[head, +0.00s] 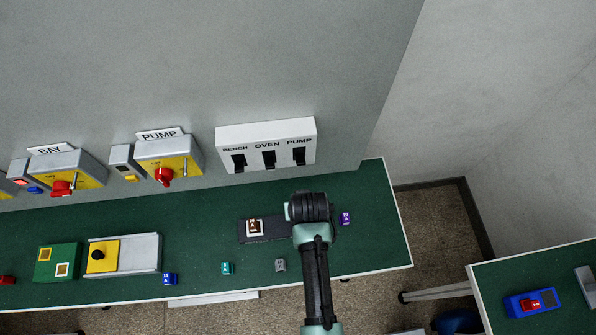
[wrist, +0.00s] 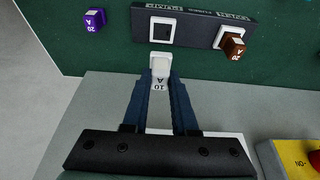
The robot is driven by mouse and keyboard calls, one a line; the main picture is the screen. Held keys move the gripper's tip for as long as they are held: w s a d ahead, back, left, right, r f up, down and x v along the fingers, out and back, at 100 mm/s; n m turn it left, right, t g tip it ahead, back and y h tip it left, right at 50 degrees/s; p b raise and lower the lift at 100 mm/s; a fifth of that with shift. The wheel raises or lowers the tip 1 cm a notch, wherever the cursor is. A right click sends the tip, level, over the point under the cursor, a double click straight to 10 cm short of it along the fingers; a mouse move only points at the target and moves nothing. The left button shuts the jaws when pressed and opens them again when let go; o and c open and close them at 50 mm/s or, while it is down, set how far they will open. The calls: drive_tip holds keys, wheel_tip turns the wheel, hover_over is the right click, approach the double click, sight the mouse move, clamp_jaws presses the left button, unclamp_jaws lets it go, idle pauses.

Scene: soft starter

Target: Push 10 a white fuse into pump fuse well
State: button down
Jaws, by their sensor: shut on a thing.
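My gripper (wrist: 160,84) is shut on a white fuse (wrist: 160,66) marked 10 A, held between the fingertips. The dark fuse block (wrist: 197,26) lies just beyond the fuse in the wrist view. Its pump fuse well (wrist: 161,31), a white-framed square, is empty; the fuse appears just short of it, apart from its frame. I cannot tell the fuse's height above the bench. In the head view my gripper (head: 308,207) is over the right part of the fuse block (head: 280,233), and my arm hides the pump well and the held fuse.
A brown 20 fuse (wrist: 234,46) stands at the block's other well. A purple fuse (head: 346,218) lies right of my arm. Teal (head: 228,268), grey (head: 280,265) and blue (head: 170,279) fuses lie near the front edge of the green bench (head: 377,245). A switch panel (head: 266,131) is behind.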

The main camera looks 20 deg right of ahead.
idle(0.4)
drive_tip(key=shift+f+b, duration=2.85)
drive_tip(key=shift+f, duration=1)
drive_tip(key=shift+f, duration=0.15)
drive_tip(key=c, duration=0.6)
unclamp_jaws()
drive_tip(key=b+v, duration=0.1)
drive_tip(key=v, duration=1.2)
drive_tip(key=shift+a, duration=0.1)
